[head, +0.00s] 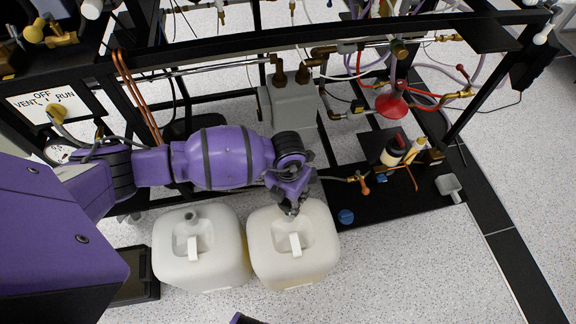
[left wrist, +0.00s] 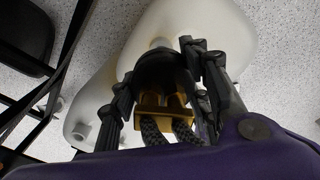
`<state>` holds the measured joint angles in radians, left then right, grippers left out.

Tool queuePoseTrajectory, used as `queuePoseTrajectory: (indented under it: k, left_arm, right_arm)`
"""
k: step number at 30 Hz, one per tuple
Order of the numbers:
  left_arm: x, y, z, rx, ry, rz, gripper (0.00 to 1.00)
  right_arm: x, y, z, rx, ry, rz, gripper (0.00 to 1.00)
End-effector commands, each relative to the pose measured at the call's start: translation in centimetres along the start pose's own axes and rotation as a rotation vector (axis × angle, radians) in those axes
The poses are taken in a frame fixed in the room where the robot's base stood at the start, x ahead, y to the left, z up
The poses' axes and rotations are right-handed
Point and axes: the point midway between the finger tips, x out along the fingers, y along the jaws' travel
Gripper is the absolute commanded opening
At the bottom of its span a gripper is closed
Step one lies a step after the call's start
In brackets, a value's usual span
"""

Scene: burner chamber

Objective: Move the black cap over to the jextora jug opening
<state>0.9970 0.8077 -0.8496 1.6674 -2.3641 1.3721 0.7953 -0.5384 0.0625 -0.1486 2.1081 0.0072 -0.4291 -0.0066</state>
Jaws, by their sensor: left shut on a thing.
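My left gripper (head: 291,207) reaches in from the left, over the back of the right-hand white jug (head: 318,250). In the left wrist view, my left gripper (left wrist: 158,78) is shut on the black cap (left wrist: 160,66), which has a brass fitting and dark braided hoses. A white jug (left wrist: 205,25) lies just beyond the cap, with part of its neck (left wrist: 160,43) showing past the cap's edge. I cannot tell whether cap and neck touch. A second white jug (head: 176,250) stands to the left, its neck (head: 192,216) uncovered. No label tells which is jextora. My right gripper is out of view.
A black frame (head: 230,62) with pipes and hoses runs behind the jugs. A grey box (head: 288,106) stands behind my arm. The speckled floor (head: 420,270) at front right is clear.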

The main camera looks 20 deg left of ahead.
Motion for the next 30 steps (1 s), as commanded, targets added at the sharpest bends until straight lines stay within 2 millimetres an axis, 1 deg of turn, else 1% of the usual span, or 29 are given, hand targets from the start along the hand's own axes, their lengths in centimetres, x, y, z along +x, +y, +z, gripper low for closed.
queuePoseTrajectory:
  k: [22, 30]
  left_arm:
    - [2.2, 0.0, 0.2, 0.001, -0.003, 0.000, 0.00]
    - [3.1, 0.0, 0.2, 0.001, -0.003, 0.000, 0.00]
  right_arm:
    - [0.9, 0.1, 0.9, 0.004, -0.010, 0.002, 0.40]
    - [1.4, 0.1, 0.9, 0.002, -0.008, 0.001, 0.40]
